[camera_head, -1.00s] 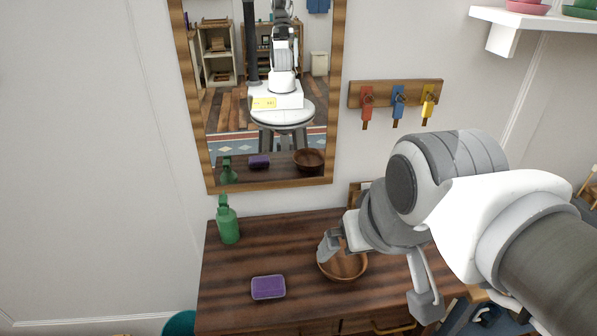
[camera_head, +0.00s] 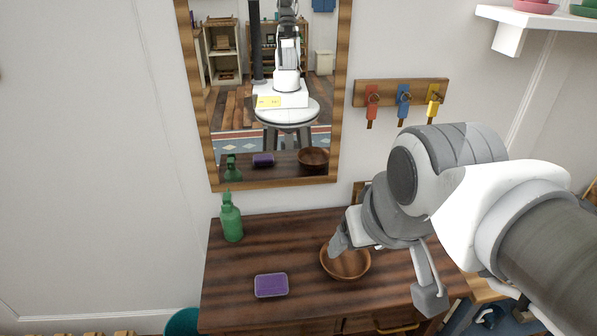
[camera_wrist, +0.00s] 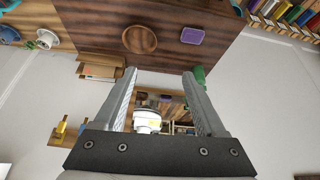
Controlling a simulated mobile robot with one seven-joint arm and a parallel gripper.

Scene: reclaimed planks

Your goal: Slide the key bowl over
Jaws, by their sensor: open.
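The key bowl (camera_head: 345,264) is a round brown wooden bowl on the dark plank top of the cabinet (camera_head: 240,265), right of its middle. It looks empty; it also shows in the wrist view (camera_wrist: 139,40). My gripper (camera_head: 385,268) is open, its two fingers spread wide. In the head view one finger overlaps the bowl's far left rim and the other hangs to the right of the bowl. In the wrist view the gripper (camera_wrist: 160,75) has nothing between its fingers, and the bowl lies beyond the fingertips. I cannot tell whether a finger touches the bowl.
A purple tray-like block (camera_head: 271,285) lies left of the bowl. A green bottle (camera_head: 231,218) stands at the back left. A mirror (camera_head: 215,150) and a rack of coloured keys (camera_head: 402,93) hang on the wall behind. The cabinet top between bottle and bowl is clear.

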